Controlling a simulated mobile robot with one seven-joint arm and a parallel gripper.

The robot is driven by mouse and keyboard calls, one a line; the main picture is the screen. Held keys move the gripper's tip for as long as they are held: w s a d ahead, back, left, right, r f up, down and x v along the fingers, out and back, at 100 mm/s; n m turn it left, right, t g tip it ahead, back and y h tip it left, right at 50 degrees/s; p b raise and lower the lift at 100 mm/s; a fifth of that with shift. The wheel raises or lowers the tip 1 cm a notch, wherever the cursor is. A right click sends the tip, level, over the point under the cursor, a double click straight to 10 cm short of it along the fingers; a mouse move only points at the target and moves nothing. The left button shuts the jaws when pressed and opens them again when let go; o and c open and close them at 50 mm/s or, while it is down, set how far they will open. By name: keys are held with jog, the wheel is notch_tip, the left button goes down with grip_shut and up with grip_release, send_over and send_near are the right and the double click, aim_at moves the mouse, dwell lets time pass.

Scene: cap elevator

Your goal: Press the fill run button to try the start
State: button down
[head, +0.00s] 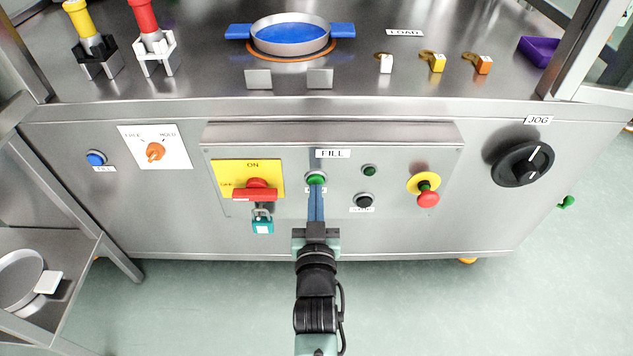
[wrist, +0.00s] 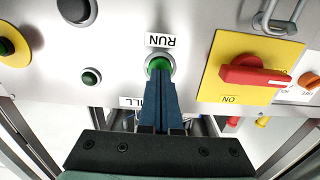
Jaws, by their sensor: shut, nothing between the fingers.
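The green fill run button (head: 316,179) is on the steel front panel, under the FILL label (head: 333,154). In the wrist view the green button (wrist: 158,64) shows in a pale ring beside an upside-down RUN label (wrist: 175,41). My gripper (head: 316,190) is shut and empty, its blue fingers pointing at the button. In the wrist view the fingertips (wrist: 158,78) overlap part of the button. I cannot tell whether they touch it or whether it is pushed in.
Left of the button is a red rotary switch (head: 255,194) on a yellow ON plate, with a teal padlock (head: 262,224) below. To the right are a small green lamp (head: 369,170), a black button (head: 364,200) and a red emergency stop (head: 428,198). A black JOG knob (head: 522,164) is farther right.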

jog(key=shift+w, duration=0.55)
dwell(0.4)
jog(key=shift+s+p, duration=0.85)
jog(key=shift+s, duration=1.95)
